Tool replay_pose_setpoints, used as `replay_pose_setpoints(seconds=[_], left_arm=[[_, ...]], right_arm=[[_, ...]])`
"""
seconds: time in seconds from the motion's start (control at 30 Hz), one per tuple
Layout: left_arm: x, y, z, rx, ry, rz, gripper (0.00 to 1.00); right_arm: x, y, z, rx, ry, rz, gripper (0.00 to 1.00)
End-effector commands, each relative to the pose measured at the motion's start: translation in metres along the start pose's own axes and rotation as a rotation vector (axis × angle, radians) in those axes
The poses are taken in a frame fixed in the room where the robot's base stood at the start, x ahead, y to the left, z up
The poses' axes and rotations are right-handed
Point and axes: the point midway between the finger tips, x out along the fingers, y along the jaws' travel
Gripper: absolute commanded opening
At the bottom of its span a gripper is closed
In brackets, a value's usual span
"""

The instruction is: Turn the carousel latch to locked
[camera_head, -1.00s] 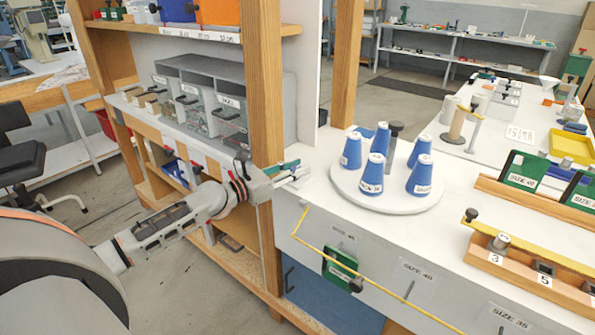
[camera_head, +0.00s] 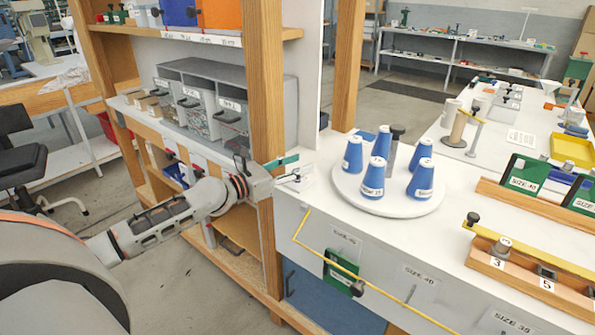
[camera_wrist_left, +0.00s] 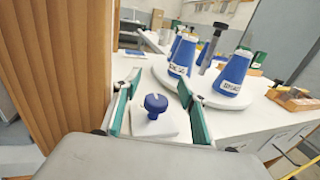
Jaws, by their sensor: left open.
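The carousel (camera_head: 390,207) is a round white turntable on the white bench, with several blue cones and a dark-topped grey post on it. It also shows in the wrist view (camera_wrist_left: 207,96). The latch is a blue knob (camera_wrist_left: 156,104) on a white block in front of the carousel; the knob is hard to make out in the head view. My left gripper (camera_wrist_left: 160,84) is open, its teal-lined fingers on either side of the knob, apart from it. In the head view the left gripper (camera_head: 294,169) is at the bench's left edge. My right gripper is not in view.
A wooden post (camera_head: 266,90) stands close to the left of my left gripper. Grey drawers (camera_head: 200,112) sit on the shelf behind it. A yellow rod (camera_head: 376,284) runs along the bench front. A wooden rack (camera_head: 530,274) is at the right.

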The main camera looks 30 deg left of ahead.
Motion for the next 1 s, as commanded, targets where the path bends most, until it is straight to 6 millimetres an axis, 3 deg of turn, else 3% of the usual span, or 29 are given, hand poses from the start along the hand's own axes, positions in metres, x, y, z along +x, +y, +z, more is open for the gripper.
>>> replay_pose_setpoints(seconds=[0.2, 0.47, 1.0], left_arm=[[0.000, 0.000, 0.039, 0.007, -0.001, -0.002, 0.42], [0.001, 0.000, 0.071, 0.004, -0.002, -0.002, 0.42], [0.000, 0.000, 0.079, -0.001, -0.001, 0.000, 0.42]], right_arm=[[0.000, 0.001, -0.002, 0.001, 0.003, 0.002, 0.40], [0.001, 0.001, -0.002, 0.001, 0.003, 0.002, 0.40], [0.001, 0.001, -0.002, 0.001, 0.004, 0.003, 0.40]])
